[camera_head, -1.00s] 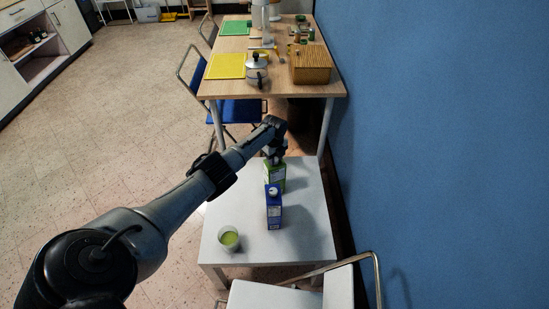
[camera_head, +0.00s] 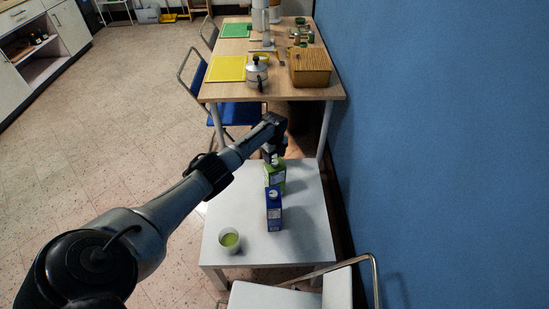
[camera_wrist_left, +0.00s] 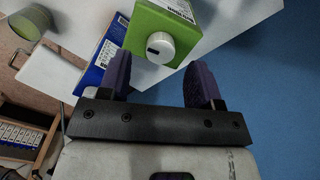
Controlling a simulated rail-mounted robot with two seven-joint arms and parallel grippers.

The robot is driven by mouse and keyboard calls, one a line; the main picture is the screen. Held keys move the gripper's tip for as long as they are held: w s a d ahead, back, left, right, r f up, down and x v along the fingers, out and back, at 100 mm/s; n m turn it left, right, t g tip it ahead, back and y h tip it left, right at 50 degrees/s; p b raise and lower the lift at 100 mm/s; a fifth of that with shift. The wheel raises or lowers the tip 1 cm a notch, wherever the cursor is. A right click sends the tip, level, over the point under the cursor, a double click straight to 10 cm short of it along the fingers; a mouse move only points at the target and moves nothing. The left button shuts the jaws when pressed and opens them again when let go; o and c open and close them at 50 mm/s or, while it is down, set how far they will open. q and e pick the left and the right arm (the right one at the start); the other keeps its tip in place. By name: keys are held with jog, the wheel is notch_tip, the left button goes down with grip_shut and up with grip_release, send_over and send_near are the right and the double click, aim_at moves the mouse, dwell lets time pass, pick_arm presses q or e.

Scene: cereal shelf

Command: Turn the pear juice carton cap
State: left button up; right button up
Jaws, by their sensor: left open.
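A green carton (camera_head: 275,179) stands upright on the small white table (camera_head: 238,200), behind a blue carton (camera_head: 274,213). The green carton's white cap (camera_wrist_left: 160,46) faces the camera in the left wrist view, on the green top (camera_wrist_left: 182,22). My left gripper (camera_wrist_left: 161,78) is open, with its two purple fingers apart. The cap lies just beyond the fingertips, roughly between them, and nothing is held. In the head view my left gripper (camera_head: 269,154) is at the green carton's far top side, partly hidden by my arm. My right gripper is not in view.
A cup with green content (camera_head: 229,240) stands at the front left of the white table. The blue carton is close in front of the green one. A blue wall (camera_head: 430,150) bounds the right side. A white chair (camera_head: 290,294) is at the front.

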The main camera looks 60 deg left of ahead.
aim_at(274, 161)
pick_arm(q)
notch_tip(274, 161, up, 11)
jog(key=p, duration=0.3)
jog(key=shift+f, duration=0.15)
dwell(0.6)
